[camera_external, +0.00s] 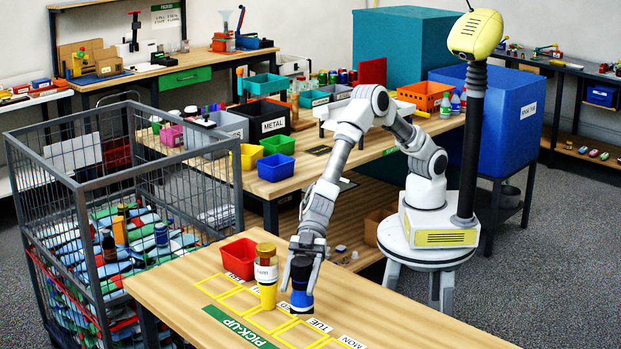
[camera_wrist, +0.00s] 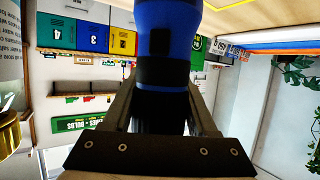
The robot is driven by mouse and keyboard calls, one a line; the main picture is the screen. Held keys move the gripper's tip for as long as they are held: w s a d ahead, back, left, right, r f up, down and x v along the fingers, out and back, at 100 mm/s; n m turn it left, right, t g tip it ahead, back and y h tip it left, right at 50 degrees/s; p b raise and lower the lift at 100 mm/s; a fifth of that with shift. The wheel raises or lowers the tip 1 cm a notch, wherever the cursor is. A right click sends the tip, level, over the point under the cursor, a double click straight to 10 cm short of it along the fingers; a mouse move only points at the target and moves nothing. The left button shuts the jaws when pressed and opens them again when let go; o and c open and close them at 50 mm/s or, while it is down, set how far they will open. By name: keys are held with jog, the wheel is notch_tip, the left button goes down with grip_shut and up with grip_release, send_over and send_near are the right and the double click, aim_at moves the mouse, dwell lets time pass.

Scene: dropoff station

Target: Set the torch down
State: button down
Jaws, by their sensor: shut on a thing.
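The torch (camera_external: 302,299) is blue and black and upright in the external view, low over the pick-up table (camera_external: 400,320). Its lower end is at the yellow-outlined slots, beside the partly hidden WED label. I cannot tell whether it touches the tabletop. My gripper (camera_external: 302,272) points down and is shut on the torch's dark part. In the wrist view the blue and black torch (camera_wrist: 163,45) runs between the two fingers of my gripper (camera_wrist: 160,100); its ends are hidden or cut off.
The PICK-UP sign (camera_external: 240,327) lies in front. A wire cage (camera_external: 100,250) stands left. The table's right side is clear.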

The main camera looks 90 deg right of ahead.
aim_at(299, 299)
jog(key=shift+f+b, duration=0.45)
jog(key=shift+f, duration=2.1)
jog(key=shift+f, duration=0.25)
jog(key=shift+c, duration=1)
grip_release()
jog(key=shift+r, duration=0.15)
jog(key=shift+r, duration=0.15)
jog(key=v, duration=1.2)
jog(key=shift+p, duration=0.45)
